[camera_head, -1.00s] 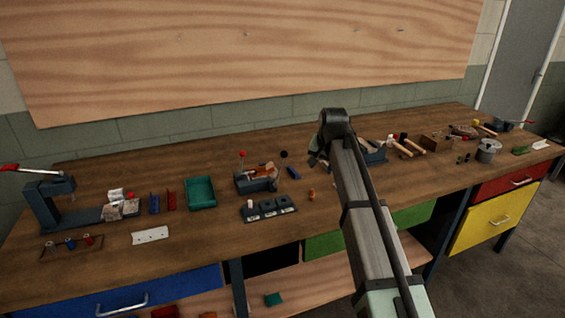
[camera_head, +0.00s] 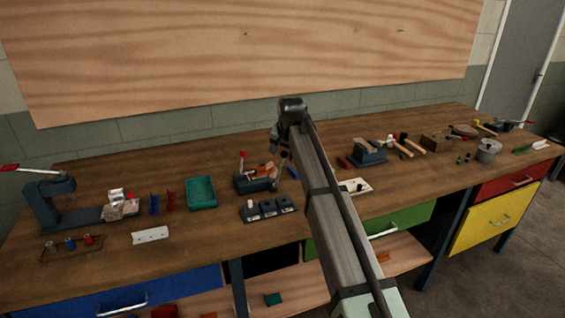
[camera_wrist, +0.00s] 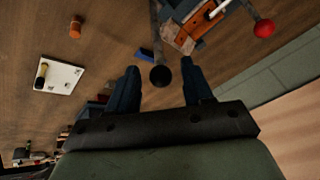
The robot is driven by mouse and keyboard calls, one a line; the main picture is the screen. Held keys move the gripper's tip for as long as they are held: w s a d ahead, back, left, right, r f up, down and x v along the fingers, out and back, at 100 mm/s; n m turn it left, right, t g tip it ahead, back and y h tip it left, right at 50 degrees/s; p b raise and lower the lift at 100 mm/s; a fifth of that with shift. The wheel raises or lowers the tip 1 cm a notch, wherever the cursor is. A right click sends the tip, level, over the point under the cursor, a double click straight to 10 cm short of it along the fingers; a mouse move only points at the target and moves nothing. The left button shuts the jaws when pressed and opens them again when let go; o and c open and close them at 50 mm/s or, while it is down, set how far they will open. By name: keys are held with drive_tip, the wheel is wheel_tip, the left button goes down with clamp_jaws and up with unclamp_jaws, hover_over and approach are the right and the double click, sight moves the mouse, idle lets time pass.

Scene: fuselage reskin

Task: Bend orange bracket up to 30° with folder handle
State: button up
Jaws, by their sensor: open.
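The folder (camera_head: 256,184) is a dark block on the bench, left of my arm. The orange bracket (camera_head: 261,171) lies on its top and also shows in the wrist view (camera_wrist: 188,30). A lever with a red knob (camera_head: 242,154) stands up at the folder's back left; the knob is at the upper right of the wrist view (camera_wrist: 264,28). A dark rod ending in a black ball knob (camera_wrist: 160,76) comes from the folder's side. My gripper (camera_wrist: 162,82) is open and empty, and the ball appears between its fingertips; I cannot tell the depth gap.
A block with several sockets (camera_head: 268,208) stands in front of the folder. A green tray (camera_head: 201,192) is to the left. A white plate (camera_head: 355,186) and an orange cylinder (camera_wrist: 76,27) lie nearby. The wooden wall board (camera_head: 240,60) rises behind the bench.

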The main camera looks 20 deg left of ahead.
sight(283, 158)
drive_tip(key=shift+x, duration=2.95)
clamp_jaws()
